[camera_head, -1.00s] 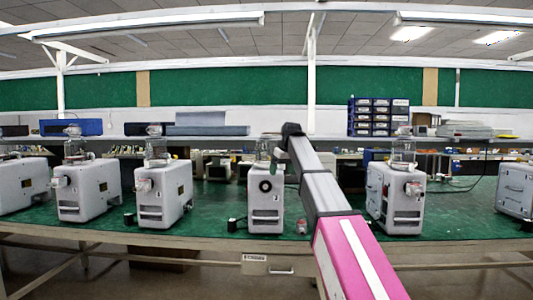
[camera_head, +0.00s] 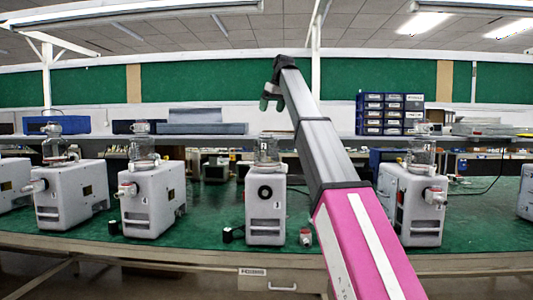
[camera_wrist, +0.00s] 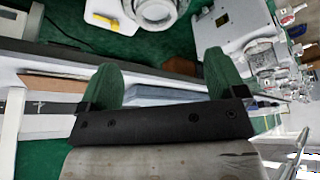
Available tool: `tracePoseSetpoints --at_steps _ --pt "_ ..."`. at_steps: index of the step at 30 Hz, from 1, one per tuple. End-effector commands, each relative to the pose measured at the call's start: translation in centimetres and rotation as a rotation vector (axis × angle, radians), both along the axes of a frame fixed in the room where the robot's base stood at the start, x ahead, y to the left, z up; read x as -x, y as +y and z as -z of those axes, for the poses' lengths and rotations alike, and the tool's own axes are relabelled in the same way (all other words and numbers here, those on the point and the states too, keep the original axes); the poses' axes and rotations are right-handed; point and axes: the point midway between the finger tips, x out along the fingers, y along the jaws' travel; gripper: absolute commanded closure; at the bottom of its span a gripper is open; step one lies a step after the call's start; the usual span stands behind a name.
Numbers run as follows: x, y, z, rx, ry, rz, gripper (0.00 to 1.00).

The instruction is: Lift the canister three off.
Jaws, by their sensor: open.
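A white pump unit (camera_head: 265,208) with a round black port and a small mark on its front stands at the centre of the bench in the head view. A clear canister (camera_head: 267,153) sits upright on its top. Which number its mark shows is hard to read. My gripper (camera_head: 269,96) is raised above and apart from this canister. In the wrist view my gripper (camera_wrist: 163,80) shows two green fingers spread apart with nothing held between them.
Similar pumps with clear canisters stand to the left (camera_head: 151,200) and right (camera_head: 420,210) on the green bench (camera_head: 330,225). A small red-capped item (camera_head: 306,237) lies near the front edge. Blue drawers (camera_head: 385,112) stand on the shelf behind.

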Motion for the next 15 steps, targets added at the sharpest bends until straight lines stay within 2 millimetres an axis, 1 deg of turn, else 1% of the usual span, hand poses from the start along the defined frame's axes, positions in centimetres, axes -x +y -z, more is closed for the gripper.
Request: tracePoseSetpoints --at_steps 5,10,15 --pt "-0.4 0.5 1.9 0.001 0.002 0.0 0.11" --pt "-1.2 1.1 4.3 0.0 0.001 0.0 0.11" --pt "-1.5 1.4 5.3 0.0 0.0 0.0 0.11"
